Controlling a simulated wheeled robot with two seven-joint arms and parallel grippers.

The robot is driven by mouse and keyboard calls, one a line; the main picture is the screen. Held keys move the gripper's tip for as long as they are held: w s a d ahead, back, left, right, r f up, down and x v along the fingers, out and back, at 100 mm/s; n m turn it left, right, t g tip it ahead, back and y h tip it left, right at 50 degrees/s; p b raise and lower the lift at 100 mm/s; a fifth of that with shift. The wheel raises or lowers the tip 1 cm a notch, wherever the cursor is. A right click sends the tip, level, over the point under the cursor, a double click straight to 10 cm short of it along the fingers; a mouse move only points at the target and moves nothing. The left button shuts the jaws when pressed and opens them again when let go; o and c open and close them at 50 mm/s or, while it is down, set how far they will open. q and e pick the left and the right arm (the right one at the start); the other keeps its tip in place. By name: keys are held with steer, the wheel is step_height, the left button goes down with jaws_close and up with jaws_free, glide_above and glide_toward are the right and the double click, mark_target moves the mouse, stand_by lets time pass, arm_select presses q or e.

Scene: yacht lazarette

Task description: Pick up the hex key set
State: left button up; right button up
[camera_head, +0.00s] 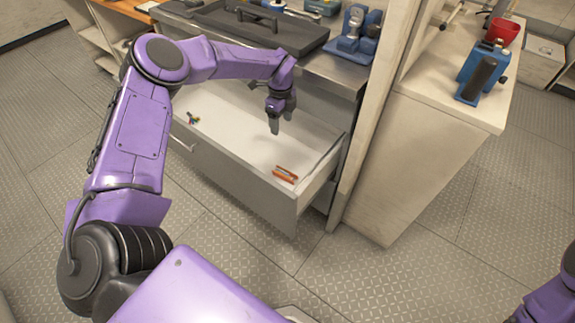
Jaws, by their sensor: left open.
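A small multicoloured bundle (193,119), which looks like the hex key set, lies at the left end of the open drawer's pale floor. It is too small to make out single keys. My left gripper (274,124) points down over the drawer, to the right of the bundle and apart from it. Its jaws are open and nothing shows between them. My right gripper is out of the frame; only a purple part of that arm shows at the lower right.
The open drawer (238,168) also holds an orange-red item (286,174) near its front right. Above it, the metal counter (335,72) bears a dark tray (262,28) and blue tools (354,33). A pale bench (430,85) stands right. The drawer's middle is clear.

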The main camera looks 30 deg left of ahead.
arm_select(q)
steer(key=b, duration=1.6)
glide_above(284, 173)
step_height(284, 173, down, 18)
step_height(284, 173, down, 10)
steer(key=shift+a+r+b, duration=0.1)
steer(key=shift+b, duration=0.2)
steer(key=shift+r, duration=0.1)
steer(key=c, duration=1.3)
